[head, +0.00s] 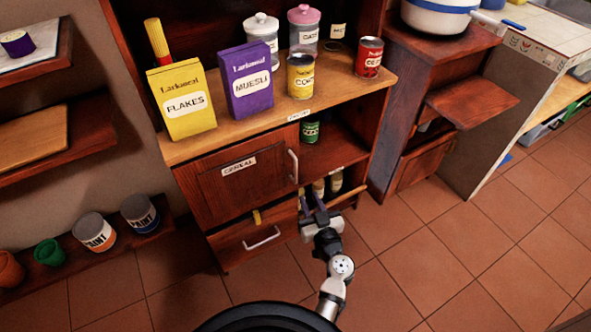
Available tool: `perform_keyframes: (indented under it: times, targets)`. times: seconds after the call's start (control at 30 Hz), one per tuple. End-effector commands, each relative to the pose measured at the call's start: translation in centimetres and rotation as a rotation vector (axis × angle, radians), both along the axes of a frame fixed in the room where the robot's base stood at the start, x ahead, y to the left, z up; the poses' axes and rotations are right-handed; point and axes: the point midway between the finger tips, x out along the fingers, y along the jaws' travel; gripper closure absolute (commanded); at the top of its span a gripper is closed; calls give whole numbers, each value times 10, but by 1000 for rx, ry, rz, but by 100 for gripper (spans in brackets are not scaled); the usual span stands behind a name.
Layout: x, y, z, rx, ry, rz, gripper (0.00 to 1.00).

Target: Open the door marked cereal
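The door marked cereal (225,193) is a dark wood panel at the left of the cabinet, with a white label reading CEREAL (239,166). It looks shut. Its pale vertical handle (293,166) is on its right edge. My gripper (311,199) is below and slightly right of that handle, in front of the cabinet's lower part. Its two dark fingers point up toward the cabinet and look apart, with nothing seen between them. It appears clear of the handle, though the depth between them is hard to judge.
A drawer (240,247) with a pale handle is below the door. Small jars (327,185) and a green can (310,130) stand in the open right side. A yellow flakes box (180,103), purple muesli box (247,83) and cans fill the top. Floor (430,260) is clear at right.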

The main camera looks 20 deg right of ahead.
Motion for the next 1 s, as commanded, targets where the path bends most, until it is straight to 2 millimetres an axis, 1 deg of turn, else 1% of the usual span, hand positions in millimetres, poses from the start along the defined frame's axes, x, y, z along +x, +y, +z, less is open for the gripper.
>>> perform_keyframes:
  times: [0.03,0.17,0.2,0.4,0.6,0.7,0.8,1.0]
  targets:
    - [6,1,4,0,-3,2,73]
    - [28,2,6,0,-2,3,73]
    - [37,3,6,0,-3,3,73]
    - [81,6,6,-1,-2,4,73]
    - [116,8,5,-1,-2,3,73]
    - [126,9,4,-1,-2,3,73]
    - [132,10,3,-1,-1,2,73]
    - [135,10,2,-2,-1,1,73]
